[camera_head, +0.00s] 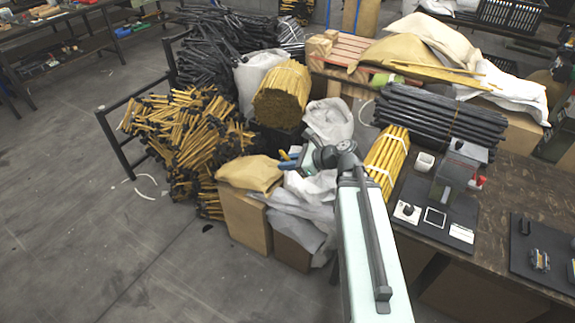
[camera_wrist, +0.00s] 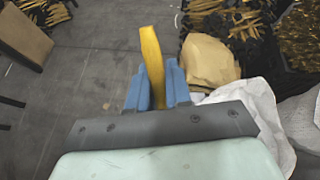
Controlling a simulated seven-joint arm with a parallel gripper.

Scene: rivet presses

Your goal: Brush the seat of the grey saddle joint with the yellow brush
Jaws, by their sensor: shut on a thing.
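My gripper (camera_wrist: 154,78) has blue fingers shut on the yellow brush (camera_wrist: 151,52), which sticks up between them in the wrist view. Its bristles cannot be made out. In the head view my gripper (camera_head: 289,160) is small, above the sacks left of the bench and well away from the bench top. A small grey part (camera_head: 540,260) sits on the dark mat at the right edge. It may be the grey saddle joint, but it is too small to tell, and its seat cannot be made out.
A grey press (camera_head: 458,170) stands on a dark mat with a white cup (camera_head: 424,162) and small white trays. Bundled yellow rods (camera_head: 386,160) lie at the bench's left end. Sacks (camera_head: 250,172) and piled sticks (camera_head: 185,135) crowd the left. Floor is clear at lower left.

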